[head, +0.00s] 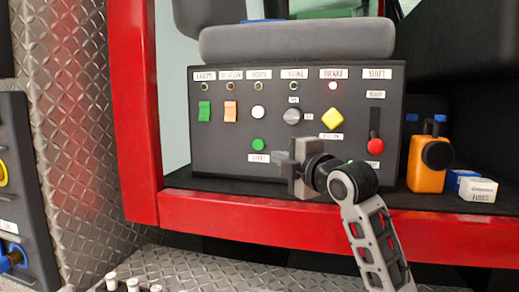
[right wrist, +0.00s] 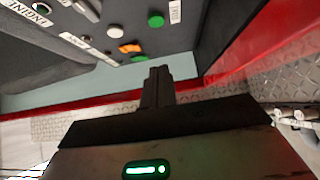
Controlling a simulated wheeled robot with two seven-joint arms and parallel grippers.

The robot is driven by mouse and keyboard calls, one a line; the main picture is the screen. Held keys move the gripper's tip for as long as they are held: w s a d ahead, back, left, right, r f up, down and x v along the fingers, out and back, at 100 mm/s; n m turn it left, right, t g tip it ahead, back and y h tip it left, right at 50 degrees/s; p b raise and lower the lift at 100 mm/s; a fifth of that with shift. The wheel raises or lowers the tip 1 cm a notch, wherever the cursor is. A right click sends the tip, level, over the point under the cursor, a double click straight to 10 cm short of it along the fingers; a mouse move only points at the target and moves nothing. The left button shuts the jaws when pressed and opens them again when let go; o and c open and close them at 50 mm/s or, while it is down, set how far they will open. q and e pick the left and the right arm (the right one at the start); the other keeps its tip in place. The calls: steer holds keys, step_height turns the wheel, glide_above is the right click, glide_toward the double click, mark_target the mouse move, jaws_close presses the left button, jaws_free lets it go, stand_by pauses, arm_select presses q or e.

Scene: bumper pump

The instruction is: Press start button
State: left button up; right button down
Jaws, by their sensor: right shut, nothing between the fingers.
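A dark control panel (head: 220,150) stands in a red-framed opening. Its round green button (head: 258,144), with a white label (head: 259,158) below it that seems to read "START", is at the lower left-middle. The green button also shows in the right wrist view (right wrist: 156,20), beyond the fingertips. My right gripper (head: 280,158) is shut and empty, just right of and slightly below the button in the head view. Its closed fingers (right wrist: 158,74) look apart from the button in the right wrist view. My left gripper is not in view.
Nearby on the panel are a white button (head: 258,112), green (head: 204,111) and orange (head: 230,111) rockers, a grey knob (head: 292,116), a yellow button (head: 333,118) and a red-knobbed lever (head: 375,145). An orange canister (head: 427,172) and fuse box (head: 478,189) stand right.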

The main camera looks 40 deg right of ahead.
steer(key=shift+w, duration=0.15)
steer(key=p, duration=0.3)
glide_toward(254, 145)
steer(key=w+a, duration=0.2)
steer(key=a, duration=0.1)
steer(key=w+d, duration=0.1)
steer(key=w, duration=0.1)
steer(key=w+d+p, duration=0.1)
steer(key=w+d, duration=0.1)
steer(key=shift+d+r, duration=0.1)
steer(key=shift+d, duration=0.1)
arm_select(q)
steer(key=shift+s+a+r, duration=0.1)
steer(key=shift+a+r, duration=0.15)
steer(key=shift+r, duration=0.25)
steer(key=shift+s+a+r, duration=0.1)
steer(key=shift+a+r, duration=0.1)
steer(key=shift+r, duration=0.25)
arm_select(e)
steer(key=shift+s, duration=0.1)
